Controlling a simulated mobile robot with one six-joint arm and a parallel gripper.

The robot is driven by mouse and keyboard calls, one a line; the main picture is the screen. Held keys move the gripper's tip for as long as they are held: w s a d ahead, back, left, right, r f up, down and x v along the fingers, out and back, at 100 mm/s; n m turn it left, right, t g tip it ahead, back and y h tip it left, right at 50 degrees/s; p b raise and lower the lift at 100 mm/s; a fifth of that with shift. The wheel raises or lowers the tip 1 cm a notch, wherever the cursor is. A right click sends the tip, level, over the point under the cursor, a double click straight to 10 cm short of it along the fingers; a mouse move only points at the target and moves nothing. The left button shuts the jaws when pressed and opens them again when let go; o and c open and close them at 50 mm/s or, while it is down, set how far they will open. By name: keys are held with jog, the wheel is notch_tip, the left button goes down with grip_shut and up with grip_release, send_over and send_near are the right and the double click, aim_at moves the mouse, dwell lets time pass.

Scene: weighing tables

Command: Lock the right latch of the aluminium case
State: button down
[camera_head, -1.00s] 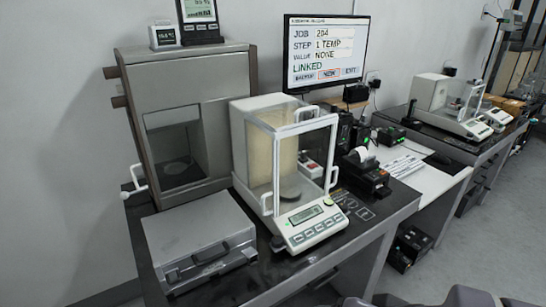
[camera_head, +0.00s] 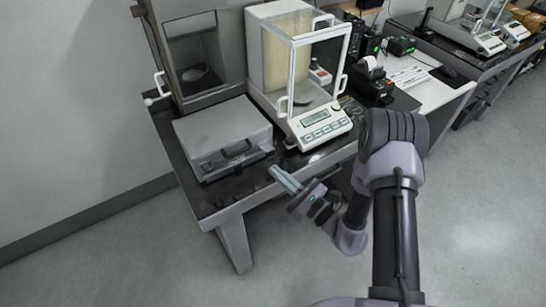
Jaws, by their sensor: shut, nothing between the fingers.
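The aluminium case (camera_head: 222,122) lies with its lid down on the dark table top, at the left of the head view. Its front face carries a dark handle (camera_head: 236,150) and a small dark latch at the left (camera_head: 206,166). The right latch, near the front right corner, is too small to tell whether it is locked. My gripper (camera_head: 275,171) is shut and empty. It is in front of the case's right end, by the table's front edge, apart from the case.
A glass-sided balance (camera_head: 322,118) stands right of the case. A grey cabinet (camera_head: 186,58) with a white side handle (camera_head: 160,84) stands behind. A small printer (camera_head: 374,86) and other devices are farther right. The floor in front of the table is clear.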

jog(key=d+f+m+t+h, duration=0.3)
jog(key=d+f+m+h, duration=0.1)
jog(key=f, duration=0.4)
jog(key=shift+s+d+h, duration=0.15)
jog(key=shift+d+h, duration=0.15)
jog(key=shift+h, duration=0.2)
jog(key=shift+f, duration=0.1)
jog(key=b+x, duration=0.1)
jog(key=x, duration=0.9)
jog(key=shift+b, duration=0.3)
